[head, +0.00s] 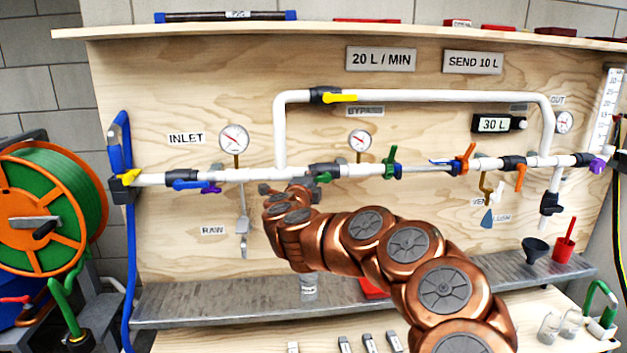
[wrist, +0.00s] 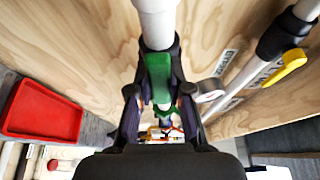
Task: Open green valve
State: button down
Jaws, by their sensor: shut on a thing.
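The green valve has a short green handle (head: 323,177) on a black body on the white pipe, right of the inlet gauge in the head view. In the wrist view the green handle (wrist: 158,78) lies along the pipe between my fingers. My gripper (wrist: 161,102) is shut on this handle, with one dark finger on each side. In the head view my copper arm reaches up to the pipe from the lower right, and its wrist hides much of the gripper. A second green handle (head: 390,162) stands upright farther right on the same pipe.
A bypass pipe with a yellow handle (head: 340,97) runs above. Orange handles (head: 466,158) and a blue handle (head: 188,184) sit on the same line. A grey shelf (head: 210,297) runs below, with a red tray (wrist: 42,110). A hose reel (head: 45,205) stands left.

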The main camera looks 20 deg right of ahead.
jog(key=c, duration=1.1)
grip_release()
jog(key=shift+o, duration=0.2)
jog(key=shift+s, duration=0.1)
jog(key=v, duration=1.1)
jog(key=shift+s+a, duration=0.25)
jog(key=shift+s, duration=0.1)
